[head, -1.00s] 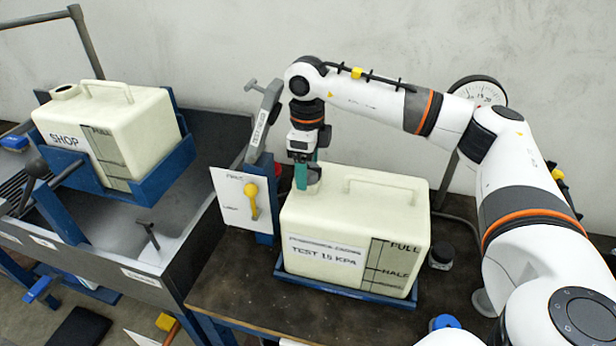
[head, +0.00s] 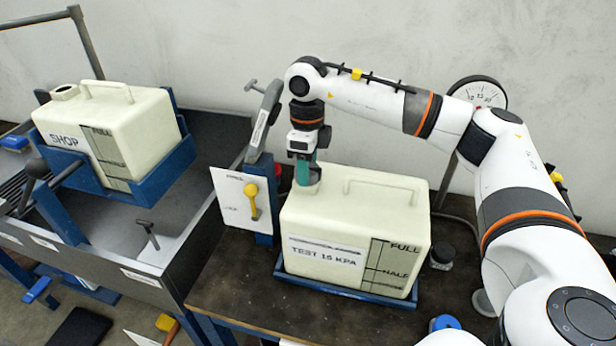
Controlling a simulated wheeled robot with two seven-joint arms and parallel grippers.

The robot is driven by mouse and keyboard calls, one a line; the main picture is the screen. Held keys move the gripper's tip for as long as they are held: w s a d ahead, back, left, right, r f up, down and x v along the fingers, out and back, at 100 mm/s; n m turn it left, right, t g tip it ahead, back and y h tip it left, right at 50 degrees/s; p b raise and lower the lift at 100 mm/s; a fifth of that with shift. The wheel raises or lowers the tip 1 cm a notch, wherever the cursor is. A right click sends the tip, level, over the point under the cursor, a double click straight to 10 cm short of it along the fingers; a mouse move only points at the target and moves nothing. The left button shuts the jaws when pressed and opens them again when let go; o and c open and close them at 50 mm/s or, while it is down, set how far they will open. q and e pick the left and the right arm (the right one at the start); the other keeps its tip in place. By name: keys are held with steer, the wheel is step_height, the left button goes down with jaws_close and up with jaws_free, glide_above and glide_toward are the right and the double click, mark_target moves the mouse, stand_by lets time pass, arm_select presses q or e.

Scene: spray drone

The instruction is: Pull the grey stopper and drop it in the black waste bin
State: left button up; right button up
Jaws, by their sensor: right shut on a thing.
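The cream test tank (head: 330,222), labelled TEST 15 KPA, stands upright in a blue tray on the dark bench. My right gripper (head: 306,181) points down at the tank's filler neck (head: 314,188), at the top left of the tank. Its teal fingers are shut on the grey stopper at the neck. The fingers and the neck hide most of the stopper, so I cannot tell whether it is seated or loose. I cannot make out the black waste bin for certain. My left gripper is not in view.
A white panel with a yellow lever (head: 252,195) and a grey clamp handle (head: 262,120) stand left of the tank. A round gauge (head: 478,94) is behind my arm. The SHOP tank (head: 105,135) sits in a blue cradle at left. A dark flat shape (head: 82,328) lies low at left.

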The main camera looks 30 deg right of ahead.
steer(key=shift+r+p, duration=2.05)
steer(key=shift+r, duration=0.95)
